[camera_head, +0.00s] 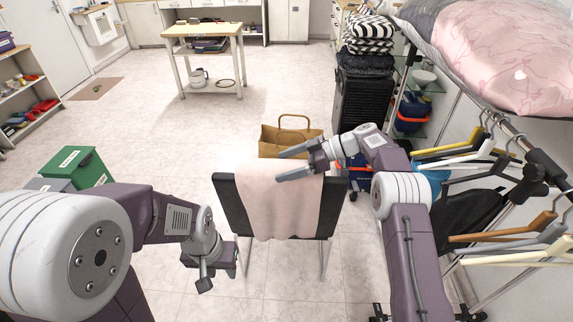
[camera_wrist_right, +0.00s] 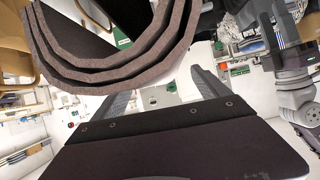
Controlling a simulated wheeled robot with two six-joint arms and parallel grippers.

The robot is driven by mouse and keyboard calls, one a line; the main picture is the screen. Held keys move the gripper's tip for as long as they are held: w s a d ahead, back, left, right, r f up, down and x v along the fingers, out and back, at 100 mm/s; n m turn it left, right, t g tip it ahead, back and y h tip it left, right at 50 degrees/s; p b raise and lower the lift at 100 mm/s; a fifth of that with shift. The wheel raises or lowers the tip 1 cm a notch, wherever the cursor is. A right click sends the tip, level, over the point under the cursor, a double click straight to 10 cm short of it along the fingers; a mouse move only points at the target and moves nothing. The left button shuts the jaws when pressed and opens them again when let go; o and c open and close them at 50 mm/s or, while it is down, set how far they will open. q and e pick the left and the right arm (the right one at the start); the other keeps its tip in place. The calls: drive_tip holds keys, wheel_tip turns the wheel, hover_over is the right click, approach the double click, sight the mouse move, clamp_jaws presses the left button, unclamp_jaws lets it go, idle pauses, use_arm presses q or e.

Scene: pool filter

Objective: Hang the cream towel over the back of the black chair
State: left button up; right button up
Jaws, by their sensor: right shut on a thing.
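The cream towel (camera_head: 278,205), pinkish in this light, lies over the back of the black chair (camera_head: 229,205) in the head view. It hangs down the side facing me, with black chair back bare on both sides. My right gripper (camera_head: 280,166) is at the towel's upper right, its fingers reaching left across the top edge. It is shut on the towel, though its fingers look spread. In the right wrist view, thick layered brownish folds fill the upper left; I cannot tell for sure that they are the towel. My left gripper (camera_head: 204,280) points down, left of the chair and apart from it; its jaws are unclear.
A brown paper bag (camera_head: 283,140) stands just beyond the chair. A clothes rack with several hangers (camera_head: 490,152) stands close on the right. A green box (camera_head: 77,168) is at the left. A white table (camera_head: 203,32) stands farther back, with open tiled floor before it.

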drive_tip(key=shift+f+b, duration=1.55)
drive_tip(key=shift+f, duration=0.15)
